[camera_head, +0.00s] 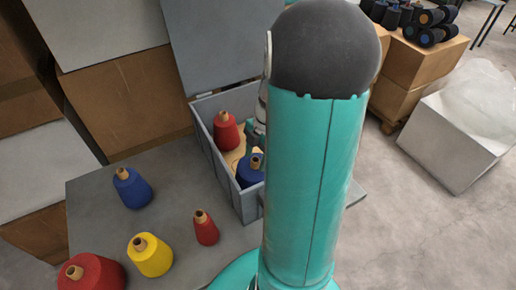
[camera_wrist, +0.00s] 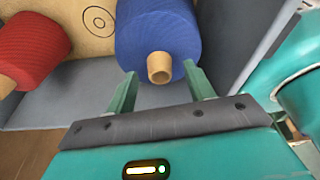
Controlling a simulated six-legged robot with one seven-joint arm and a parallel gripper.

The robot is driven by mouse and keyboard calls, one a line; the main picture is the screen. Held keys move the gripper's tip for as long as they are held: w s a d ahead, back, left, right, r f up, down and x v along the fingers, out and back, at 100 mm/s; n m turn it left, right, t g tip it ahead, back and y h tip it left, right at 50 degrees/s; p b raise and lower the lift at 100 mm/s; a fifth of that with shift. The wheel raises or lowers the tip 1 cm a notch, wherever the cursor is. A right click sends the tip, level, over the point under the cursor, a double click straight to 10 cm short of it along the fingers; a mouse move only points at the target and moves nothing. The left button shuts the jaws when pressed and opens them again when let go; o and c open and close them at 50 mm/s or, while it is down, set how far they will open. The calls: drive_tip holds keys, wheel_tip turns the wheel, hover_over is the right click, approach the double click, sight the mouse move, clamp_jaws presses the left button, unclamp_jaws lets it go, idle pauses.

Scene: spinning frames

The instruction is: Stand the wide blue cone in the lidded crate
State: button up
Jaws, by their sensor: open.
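The grey crate (camera_head: 213,160) stands on the table with its lid (camera_head: 223,38) raised. A blue cone (camera_head: 247,176) stands upright inside it, partly hidden by my arm. In the wrist view this blue cone (camera_wrist: 158,30) fills the top middle, its tan tube pointing toward my gripper (camera_wrist: 160,72). The gripper's fingers are open on either side of the tube, with visible gaps. A red cone (camera_head: 227,131) also stands in the crate, and it shows in the wrist view (camera_wrist: 30,48). My arm hides most of the gripper in the head view.
On the grey table (camera_head: 95,215) stand another blue cone (camera_head: 132,188), a yellow cone (camera_head: 150,255), a small red cone (camera_head: 206,228) and a large red cone (camera_head: 92,273). The crate's pale floor board (camera_wrist: 95,25) bears a ring mark. Cardboard boxes (camera_head: 130,95) stand behind.

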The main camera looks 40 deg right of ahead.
drive_tip(key=v, duration=1.4)
drive_tip(key=shift+a, duration=0.15)
drive_tip(key=s+a+r+m+t+h, duration=0.1)
drive_tip(key=s+a+r+m+t, duration=0.1)
drive_tip(key=a+m, duration=0.6)
drive_tip(key=s+a+r+m+t+h, duration=0.2)
drive_tip(key=a+r+m, duration=0.3)
drive_tip(key=a, duration=1.3)
drive_tip(key=m+t, duration=0.1)
drive_tip(key=m, duration=0.2)
drive_tip(key=shift+a+m, duration=0.3)
drive_tip(key=shift+a, duration=0.05)
